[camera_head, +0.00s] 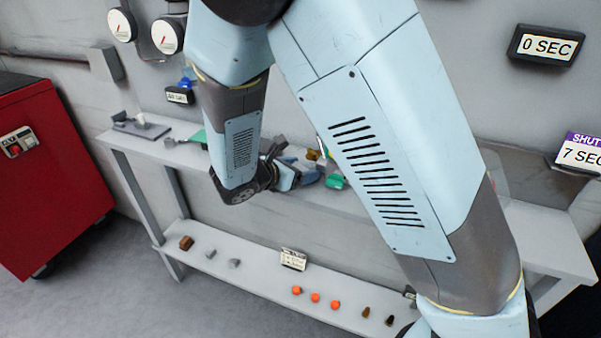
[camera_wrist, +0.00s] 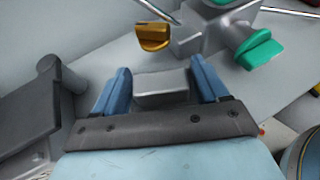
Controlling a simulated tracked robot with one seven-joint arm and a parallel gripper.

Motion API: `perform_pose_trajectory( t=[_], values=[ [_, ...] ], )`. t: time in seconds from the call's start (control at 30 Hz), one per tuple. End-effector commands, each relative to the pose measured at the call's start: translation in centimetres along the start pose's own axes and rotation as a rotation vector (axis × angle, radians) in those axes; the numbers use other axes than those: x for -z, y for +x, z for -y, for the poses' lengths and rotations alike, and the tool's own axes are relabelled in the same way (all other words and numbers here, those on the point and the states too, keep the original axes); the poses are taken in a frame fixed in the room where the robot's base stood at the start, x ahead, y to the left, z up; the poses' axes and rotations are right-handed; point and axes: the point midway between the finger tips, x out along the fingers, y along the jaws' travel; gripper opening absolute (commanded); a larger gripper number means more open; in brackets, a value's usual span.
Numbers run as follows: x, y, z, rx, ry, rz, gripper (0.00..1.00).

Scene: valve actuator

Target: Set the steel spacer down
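In the wrist view, a plain grey block, which looks like the steel spacer (camera_wrist: 161,88), sits between the two blue fingers of my gripper (camera_wrist: 160,84). It spans the gap and appears to touch both fingers. In the head view my gripper (camera_head: 297,176) is over the upper bench, partly hidden behind my arm. I cannot make out the spacer there. Beyond the fingers in the wrist view is a grey valve body (camera_wrist: 205,36) with a yellow knob (camera_wrist: 152,37) and a green knob (camera_wrist: 259,48). Whether the spacer touches the surface below is unclear.
A dark grey fixture (camera_wrist: 32,108) stands left of the fingers. The bench (camera_head: 180,150) has a lower shelf (camera_head: 215,256) with orange pieces (camera_head: 315,298), a brown block (camera_head: 186,243) and a label (camera_head: 293,259). A red cabinet (camera_head: 50,180) stands left. My arm hides much of the bench.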

Motion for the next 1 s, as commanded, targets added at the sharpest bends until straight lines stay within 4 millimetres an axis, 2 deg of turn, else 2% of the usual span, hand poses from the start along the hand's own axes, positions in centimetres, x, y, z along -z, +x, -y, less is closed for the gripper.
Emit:
perform_pose_trajectory(
  t=[0.07,0.57,0.6,0.87,1.0],
  values=[
    [0.0,0.0,0.0,0.000,0.000,0.000,0.65],
    [0.0,-0.1,0.0,-0.001,0.000,0.000,0.19],
    [0.0,-0.1,0.0,-0.001,0.000,0.000,0.14],
    [-0.3,-0.2,-0.1,-0.001,0.001,0.000,0.12],
    [-1.4,-0.6,-0.1,-0.002,0.002,-0.001,0.12]
  ],
)
